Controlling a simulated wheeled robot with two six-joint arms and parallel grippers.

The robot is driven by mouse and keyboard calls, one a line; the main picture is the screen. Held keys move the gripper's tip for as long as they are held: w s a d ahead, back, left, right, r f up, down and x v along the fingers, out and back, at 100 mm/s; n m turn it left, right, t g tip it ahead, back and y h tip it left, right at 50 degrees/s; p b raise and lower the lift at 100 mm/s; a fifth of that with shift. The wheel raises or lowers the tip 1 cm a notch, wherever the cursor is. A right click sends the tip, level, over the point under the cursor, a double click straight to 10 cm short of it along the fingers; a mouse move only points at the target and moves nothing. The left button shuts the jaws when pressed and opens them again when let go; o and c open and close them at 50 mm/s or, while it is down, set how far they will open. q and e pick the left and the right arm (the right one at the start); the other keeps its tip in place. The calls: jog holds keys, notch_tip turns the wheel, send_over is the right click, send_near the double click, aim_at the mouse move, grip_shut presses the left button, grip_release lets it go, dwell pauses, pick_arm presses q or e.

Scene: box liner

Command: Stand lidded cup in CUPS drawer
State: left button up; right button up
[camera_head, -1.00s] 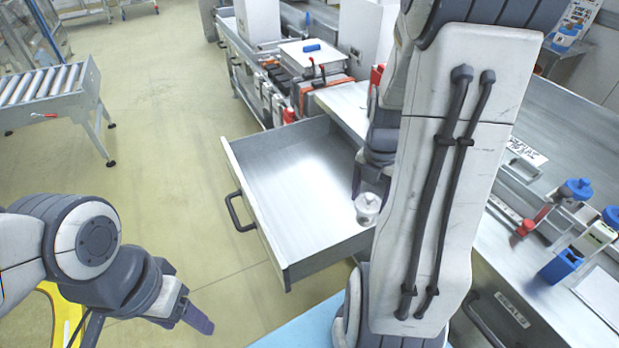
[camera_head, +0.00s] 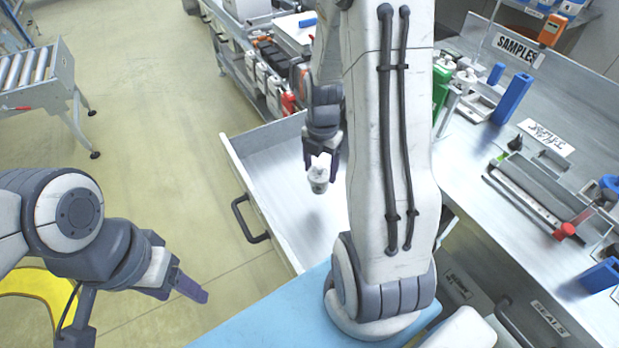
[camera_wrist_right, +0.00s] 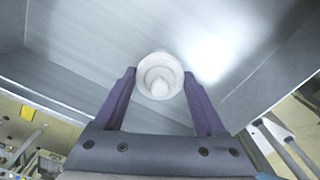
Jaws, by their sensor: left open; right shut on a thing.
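The small whitish lidded cup (camera_head: 318,180) is upright between the fingers of my right gripper (camera_head: 321,160). It hangs over the inside of the open grey drawer (camera_head: 272,211), apart from the walls; a gap to the floor seems to show. In the right wrist view the cup (camera_wrist_right: 159,76) is seen from above between the two purple fingertips (camera_wrist_right: 160,85), with the drawer floor behind it. My left gripper (camera_head: 190,287) is open and empty at the lower left, outside the drawer. My right arm hides the drawer's right part. No CUPS label is readable.
The drawer's floor looks empty where visible. A worktop (camera_head: 470,185) with racks, blue blocks and a SAMPLES sign (camera_head: 517,47) lies to the right. A SEALS drawer (camera_head: 549,318) is shut at the lower right. A roller conveyor (camera_head: 38,80) stands far left, beyond clear floor.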

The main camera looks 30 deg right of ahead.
jog(key=shift+w+a+f, duration=0.3)
jog(key=shift+w+f, duration=0.1)
jog(key=shift+f, duration=0.55)
jog(key=shift+w+a+f, duration=0.3)
jog(key=shift+w+f, duration=0.15)
jog(key=shift+f, duration=0.55)
jog(key=shift+w+a+f, duration=0.3)
jog(key=shift+w+f, duration=0.1)
jog(key=shift+f, duration=0.55)
jog(key=shift+f, duration=0.1)
jog(key=o, duration=1.4)
jog(key=shift+f, duration=0.1)
jog(key=shift+c, duration=0.2)
